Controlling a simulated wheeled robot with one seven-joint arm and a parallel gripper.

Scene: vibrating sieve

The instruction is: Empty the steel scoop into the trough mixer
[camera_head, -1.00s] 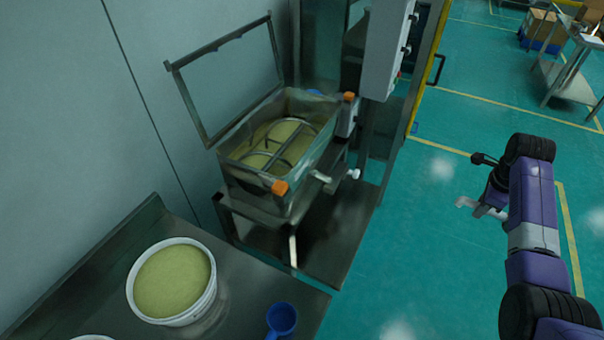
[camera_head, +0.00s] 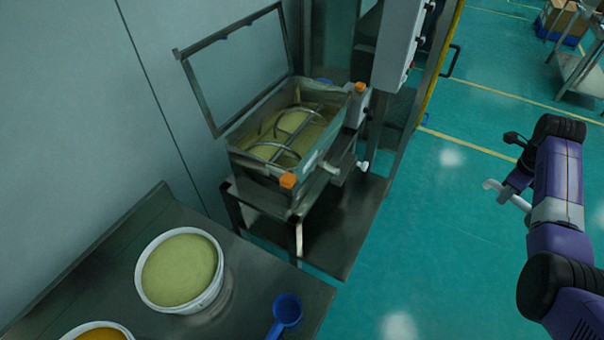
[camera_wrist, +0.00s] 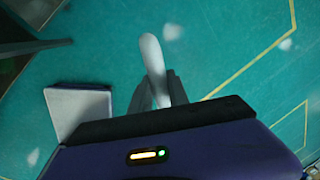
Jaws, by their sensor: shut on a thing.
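The trough mixer (camera_head: 240,160) stands left of centre in the head view, its framed lid raised against the wall. Curved metal ribbons and yellow-green material show inside its open top. My gripper (camera_head: 508,186) is well to the right of the mixer, over open floor. It is shut on the pale grey steel scoop (camera_head: 494,188). In the wrist view the scoop (camera_wrist: 153,58) is a slim, pale shape extending from between the fingertips (camera_wrist: 157,92). Its bowl and any contents cannot be made out.
A steel table (camera_head: 245,255) at bottom left holds a white bucket (camera_head: 222,283) of yellow-green material, a blue scoop (camera_head: 287,310) and a tub (camera_head: 72,333) with orange contents. A control box (camera_head: 403,45) stands behind the mixer. The green floor between mixer and arm is clear.

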